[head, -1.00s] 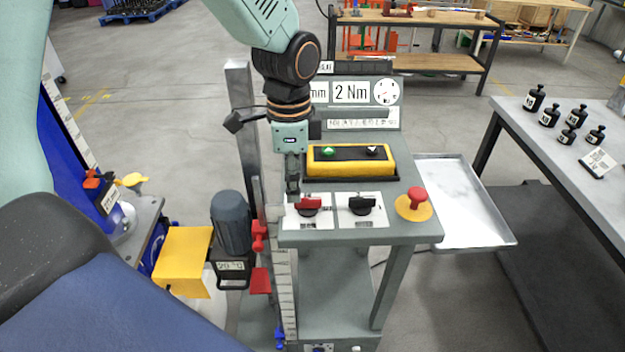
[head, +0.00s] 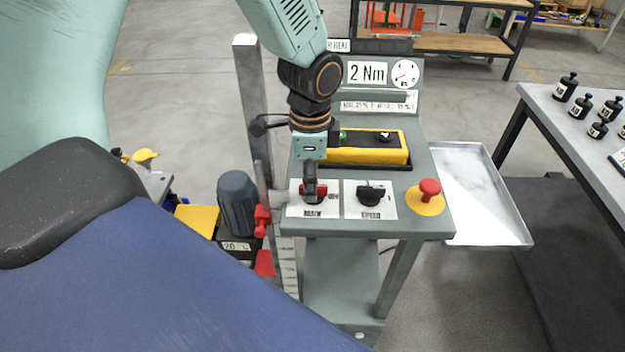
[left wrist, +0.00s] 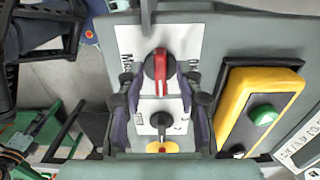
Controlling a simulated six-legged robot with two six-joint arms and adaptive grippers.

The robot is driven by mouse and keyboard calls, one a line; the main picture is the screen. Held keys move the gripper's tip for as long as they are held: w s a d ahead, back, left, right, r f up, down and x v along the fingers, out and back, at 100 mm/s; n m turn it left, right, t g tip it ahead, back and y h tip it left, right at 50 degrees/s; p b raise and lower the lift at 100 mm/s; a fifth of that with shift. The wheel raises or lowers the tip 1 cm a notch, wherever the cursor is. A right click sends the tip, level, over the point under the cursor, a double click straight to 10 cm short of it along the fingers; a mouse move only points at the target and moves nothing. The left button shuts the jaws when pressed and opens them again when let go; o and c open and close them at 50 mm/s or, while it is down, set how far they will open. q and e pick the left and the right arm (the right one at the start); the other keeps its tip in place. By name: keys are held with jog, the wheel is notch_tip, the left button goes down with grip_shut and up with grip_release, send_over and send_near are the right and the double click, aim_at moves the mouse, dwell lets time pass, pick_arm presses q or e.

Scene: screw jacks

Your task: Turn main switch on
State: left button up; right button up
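The main switch (head: 320,191), a red rotary knob on a white plate, is at the front left of the grey-green panel. My left gripper (head: 313,192) is down over it and hides part of it in the head view. In the left wrist view, the red knob (left wrist: 160,70) lies ahead between the two dark fingers of my left gripper (left wrist: 160,88), which are apart. I cannot tell whether a finger touches the knob. My right gripper is in neither view.
A black speed knob (head: 370,194) sits right of the switch, then a red mushroom button (head: 429,188) on a yellow base. A yellow box (head: 365,148) with a green button stands behind. A metal post (head: 252,110) rises at the left. A tray (head: 470,190) is at the right.

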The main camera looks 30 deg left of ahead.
pick_arm(q)
jog(key=shift+f, duration=0.25)
jog(key=shift+s+a, duration=0.15)
jog(key=shift+s, duration=0.05)
jog(key=shift+w, duration=0.25)
jog(key=c, duration=0.5)
jog(key=shift+s, duration=0.1)
grip_shut()
